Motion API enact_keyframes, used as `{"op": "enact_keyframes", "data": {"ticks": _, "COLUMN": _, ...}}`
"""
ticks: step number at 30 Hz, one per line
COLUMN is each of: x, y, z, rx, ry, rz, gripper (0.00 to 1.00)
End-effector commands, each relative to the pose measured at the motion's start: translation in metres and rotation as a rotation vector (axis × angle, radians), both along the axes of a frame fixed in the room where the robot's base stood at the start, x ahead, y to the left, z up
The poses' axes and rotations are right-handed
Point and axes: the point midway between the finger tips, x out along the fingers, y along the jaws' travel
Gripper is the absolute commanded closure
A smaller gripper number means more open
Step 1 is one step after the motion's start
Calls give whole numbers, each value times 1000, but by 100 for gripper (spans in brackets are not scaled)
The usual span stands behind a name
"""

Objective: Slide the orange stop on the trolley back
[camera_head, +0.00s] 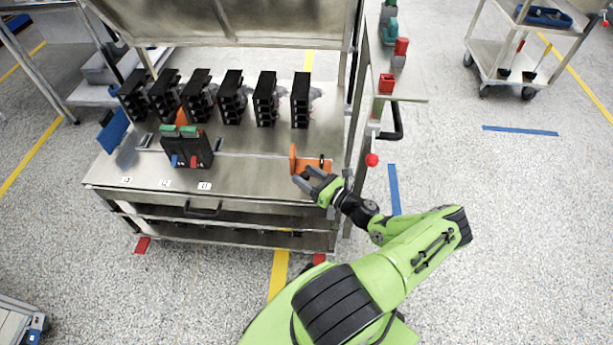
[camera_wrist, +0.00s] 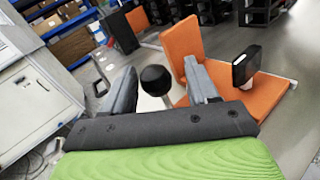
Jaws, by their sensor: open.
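The orange stop (camera_head: 326,166) is at the right end of the trolley's (camera_head: 250,178) metal top. It has a flat base and an upright plate; in the wrist view the orange stop (camera_wrist: 182,52) carries a black block-shaped handle (camera_wrist: 246,66) on its base. My gripper (camera_head: 302,177) is open at the stop's front edge. In the wrist view my gripper (camera_wrist: 161,72) has its fingers apart, with a round black knob (camera_wrist: 155,80) on a metal stem showing between them. The right finger overlaps the stop in the picture; I cannot tell whether they touch.
Several black breakers (camera_head: 232,97) stand in a row at the back of the trolley. A dark unit with green connectors (camera_head: 188,147) sits on the top at left. A side shelf (camera_head: 400,85) with red and green parts adjoins on the right.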

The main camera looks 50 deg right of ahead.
Motion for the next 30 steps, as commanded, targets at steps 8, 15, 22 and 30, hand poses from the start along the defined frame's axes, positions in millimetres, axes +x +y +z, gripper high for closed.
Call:
{"op": "enact_keyframes", "data": {"ticks": 8, "x": -7, "y": 0, "z": 1, "rx": 2, "ry": -1, "rz": 0, "gripper": 41}}
{"op": "enact_keyframes", "data": {"ticks": 15, "x": -68, "y": -5, "z": 2, "rx": 0, "ry": 1, "rz": -5, "gripper": 41}}
{"op": "enact_keyframes", "data": {"ticks": 22, "x": -130, "y": -9, "z": 1, "rx": 0, "ry": 1, "rz": -4, "gripper": 41}}
{"op": "enact_keyframes", "data": {"ticks": 30, "x": -158, "y": -10, "z": 0, "rx": 1, "ry": 0, "rz": 1, "gripper": 41}}
